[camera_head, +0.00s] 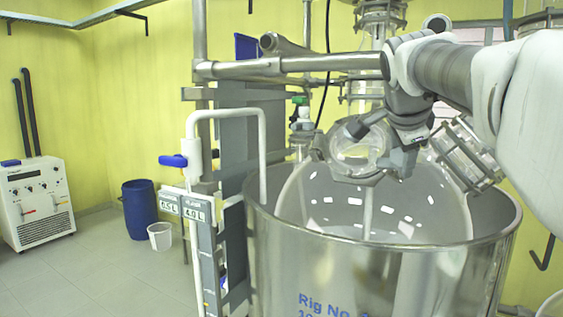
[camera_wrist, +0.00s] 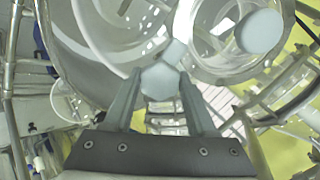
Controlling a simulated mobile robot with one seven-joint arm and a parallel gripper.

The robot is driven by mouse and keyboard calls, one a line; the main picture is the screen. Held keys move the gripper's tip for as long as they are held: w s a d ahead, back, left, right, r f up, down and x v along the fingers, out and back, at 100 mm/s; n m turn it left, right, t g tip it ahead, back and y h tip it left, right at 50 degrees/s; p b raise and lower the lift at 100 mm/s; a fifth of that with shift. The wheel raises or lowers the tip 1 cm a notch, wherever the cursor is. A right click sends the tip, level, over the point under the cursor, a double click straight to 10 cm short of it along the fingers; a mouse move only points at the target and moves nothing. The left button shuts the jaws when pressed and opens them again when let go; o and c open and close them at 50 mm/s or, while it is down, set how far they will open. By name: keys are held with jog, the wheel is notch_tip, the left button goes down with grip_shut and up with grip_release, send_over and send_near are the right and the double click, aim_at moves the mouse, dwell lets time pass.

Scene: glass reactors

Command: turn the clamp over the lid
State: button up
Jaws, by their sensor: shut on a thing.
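My gripper (camera_wrist: 160,90) has its two grey fingers on either side of a pale grey, many-sided clamp piece (camera_wrist: 161,80) in the wrist view. A small square block joins this piece at its upper right, on the rim of a round glass opening. The round glass lid (camera_head: 356,150) shows in the head view over the glass reactor, tilted towards the camera. My gripper (camera_head: 388,168) is at the lid's right edge there and hides part of it. The clamp cannot be made out clearly in the head view.
A steel vessel (camera_head: 370,268) surrounds the glass reactor. Another glass fitting with metal rods (camera_head: 466,155) is close to the right of my gripper. A steel bar (camera_head: 290,65) crosses behind, and a white pipe (camera_head: 262,150) stands left.

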jog(key=m+b, duration=0.2)
jog(key=m, duration=0.3)
jog(key=shift+m+b, duration=0.3)
jog(key=shift+m, duration=0.1)
dwell(0.3)
jog(key=o, duration=1.4)
jog(key=shift+d, duration=0.1)
